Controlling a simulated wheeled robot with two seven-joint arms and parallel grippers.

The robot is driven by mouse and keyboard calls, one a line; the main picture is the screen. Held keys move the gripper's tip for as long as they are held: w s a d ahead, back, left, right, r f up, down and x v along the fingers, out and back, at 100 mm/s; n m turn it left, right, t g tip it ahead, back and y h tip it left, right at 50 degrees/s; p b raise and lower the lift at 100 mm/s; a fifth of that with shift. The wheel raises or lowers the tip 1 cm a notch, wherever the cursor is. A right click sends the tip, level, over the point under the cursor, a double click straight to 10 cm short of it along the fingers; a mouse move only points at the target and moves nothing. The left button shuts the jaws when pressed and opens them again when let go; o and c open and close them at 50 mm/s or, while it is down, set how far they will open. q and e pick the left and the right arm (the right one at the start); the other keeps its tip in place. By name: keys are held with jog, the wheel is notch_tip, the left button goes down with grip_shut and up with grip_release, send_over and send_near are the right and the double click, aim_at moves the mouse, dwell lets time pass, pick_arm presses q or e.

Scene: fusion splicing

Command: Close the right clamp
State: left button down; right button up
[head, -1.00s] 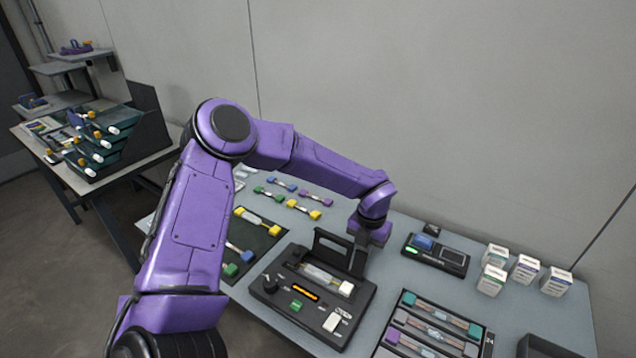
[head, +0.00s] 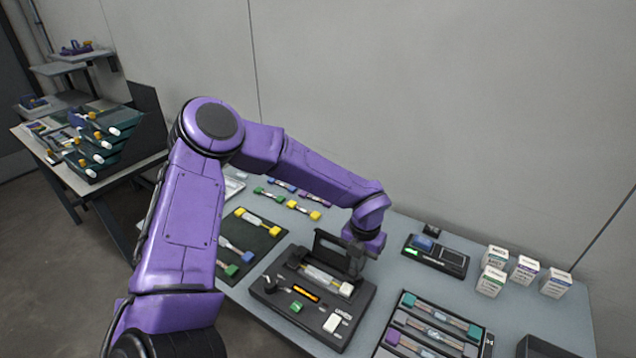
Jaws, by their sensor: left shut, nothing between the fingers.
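The black fusion splicer (head: 312,318) sits on the table, with its dark lid (head: 328,243) standing raised at the back. A pale fibre piece (head: 318,274) lies across its middle, with a white block (head: 346,289) at its right end. I cannot clearly tell the right clamp's position at this size. My left gripper (head: 356,268) points down over the right rear of the splicer, beside the lid. It is shut and empty; its fingertips are hard to separate from the dark lid and body. My right gripper is out of view.
A dark mat (head: 266,238) with coloured connectors lies left of the splicer. A tray (head: 384,341) with several fibre pieces lies to the right. A black device (head: 452,262) and several small white boxes (head: 491,281) stand at the back right. Table between them is bare.

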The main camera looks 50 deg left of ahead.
pick_arm(q)
jog(key=shift+s+d+r+p, duration=0.1)
jog(key=shift+s+d+p, duration=0.1)
jog(key=shift+s, duration=0.5)
jog(key=shift+s+d+p, duration=0.1)
jog(key=shift+s+d, duration=0.05)
jog(key=shift+s, duration=0.5)
notch_tip(320, 180, up, 7)
jog(key=w+p, duration=0.1)
jog(key=p, duration=0.5)
jog(key=shift+a, duration=0.15)
jog(key=shift+w, duration=0.15)
